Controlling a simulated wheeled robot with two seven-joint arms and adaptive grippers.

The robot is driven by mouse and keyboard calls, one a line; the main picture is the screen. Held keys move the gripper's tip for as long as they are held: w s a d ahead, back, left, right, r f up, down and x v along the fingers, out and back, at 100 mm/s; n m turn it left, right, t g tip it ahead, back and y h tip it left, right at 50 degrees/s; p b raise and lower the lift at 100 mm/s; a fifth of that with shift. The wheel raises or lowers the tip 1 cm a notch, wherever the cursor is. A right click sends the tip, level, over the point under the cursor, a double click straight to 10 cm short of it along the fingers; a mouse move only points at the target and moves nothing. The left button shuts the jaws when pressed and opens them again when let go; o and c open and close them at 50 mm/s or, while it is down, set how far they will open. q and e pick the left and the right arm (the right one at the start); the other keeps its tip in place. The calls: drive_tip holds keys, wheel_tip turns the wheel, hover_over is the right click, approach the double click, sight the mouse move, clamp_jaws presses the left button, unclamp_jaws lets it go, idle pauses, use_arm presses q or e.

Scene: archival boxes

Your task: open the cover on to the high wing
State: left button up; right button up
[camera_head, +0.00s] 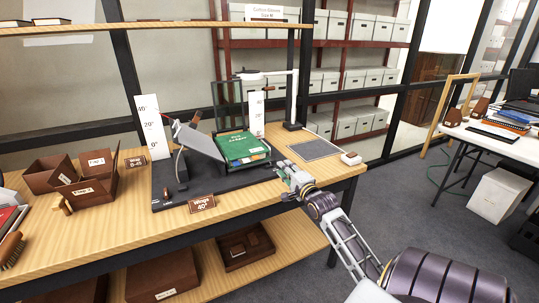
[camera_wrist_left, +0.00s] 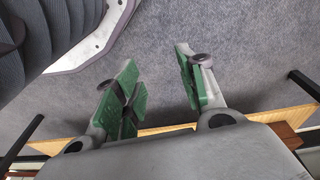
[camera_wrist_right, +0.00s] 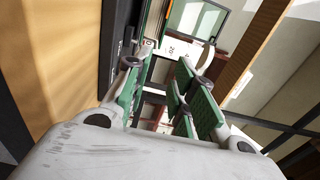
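The green book (camera_head: 240,146) lies closed on the dark cradle (camera_head: 222,180), its cover facing up. A grey wing plate (camera_head: 203,142) stands tilted at the book's left. A white scale board (camera_head: 152,127) marked 40, 20 and 0 stands behind the wing at left; a second scale board (camera_head: 257,113) stands behind the book. My right gripper (camera_head: 284,170) is just right of the cradle's front right part, apart from the book; its fingers are spread and empty in the right wrist view (camera_wrist_right: 158,85). My left gripper (camera_wrist_left: 160,85) is open and empty above the floor, outside the head view.
A plaque reading "Wings 40°" (camera_head: 202,203) stands at the cradle's front. Brown boxes (camera_head: 93,186) fill the table's left part. A grey mat (camera_head: 314,149) and a small white-and-brown block (camera_head: 351,158) lie to the right. A lamp post (camera_head: 294,97) stands behind; a shelf (camera_head: 170,28) runs overhead.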

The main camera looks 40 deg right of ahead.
use_arm(q)
drive_tip(key=shift+r, duration=0.1)
use_arm(e)
drive_tip(key=shift+w, duration=0.2)
drive_tip(key=shift+x, duration=1.15)
drive_tip(key=shift+w+d+b, duration=0.25)
drive_tip(key=shift+w+b, duration=0.15)
drive_tip(key=shift+w, duration=0.25)
drive_tip(key=shift+w+d, duration=0.1)
drive_tip(key=shift+w, duration=0.25)
drive_tip(key=shift+w+d, duration=0.2)
drive_tip(key=shift+w, duration=0.45)
drive_tip(key=shift+b+x, duration=0.75)
drive_tip(key=shift+x, duration=3)
use_arm(q)
drive_tip(key=shift+t, duration=0.3)
drive_tip(key=r, duration=0.3)
drive_tip(key=d+r, duration=0.1)
drive_tip(key=shift+w+r, duration=0.3)
drive_tip(key=shift+w, duration=0.05)
use_arm(e)
drive_tip(key=shift+w, duration=0.1)
use_arm(q)
drive_tip(key=shift+s+f, duration=0.1)
drive_tip(key=shift+s, duration=0.05)
